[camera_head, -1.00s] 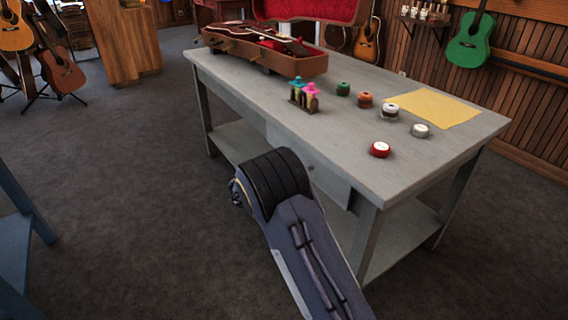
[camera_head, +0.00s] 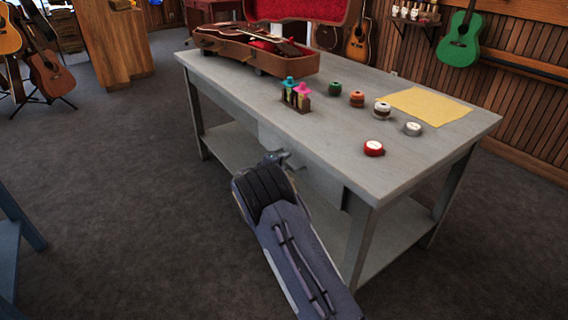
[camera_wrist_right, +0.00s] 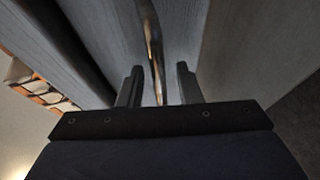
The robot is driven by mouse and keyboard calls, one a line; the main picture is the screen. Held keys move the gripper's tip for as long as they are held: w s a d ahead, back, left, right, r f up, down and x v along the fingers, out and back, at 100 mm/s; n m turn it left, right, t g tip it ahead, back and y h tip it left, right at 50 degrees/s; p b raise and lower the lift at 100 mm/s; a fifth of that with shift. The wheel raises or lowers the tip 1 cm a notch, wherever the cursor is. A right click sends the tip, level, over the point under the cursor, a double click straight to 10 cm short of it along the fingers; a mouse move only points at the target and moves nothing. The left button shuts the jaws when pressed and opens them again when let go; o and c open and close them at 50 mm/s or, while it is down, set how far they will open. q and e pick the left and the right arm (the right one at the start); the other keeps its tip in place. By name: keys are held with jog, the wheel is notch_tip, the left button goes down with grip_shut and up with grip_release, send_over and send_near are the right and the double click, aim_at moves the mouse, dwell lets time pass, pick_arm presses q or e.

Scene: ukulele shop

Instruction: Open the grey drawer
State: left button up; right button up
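The grey drawer (camera_head: 322,182) is set under the top of the grey table, and its front is partly hidden by my right arm. My right gripper (camera_head: 282,157) is at the drawer front. In the right wrist view, a shiny metal handle (camera_wrist_right: 152,40) runs between the two fingers of the right gripper (camera_wrist_right: 157,84). The fingers stand apart with a gap on both sides of the handle, so the gripper is open around it. I see no clear gap at the drawer's edge. My left gripper is not in view.
The grey table (camera_head: 235,92) holds an open guitar case (camera_head: 228,44), several small round containers, a small rack (camera_head: 296,98) and a yellow sheet (camera_head: 425,106). A lower shelf (camera_head: 385,240) lies below the drawer. A blue piece of furniture (camera_head: 10,245) stands at left. Carpet between is clear.

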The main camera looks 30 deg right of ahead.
jog(key=shift+c, duration=0.2)
grip_shut()
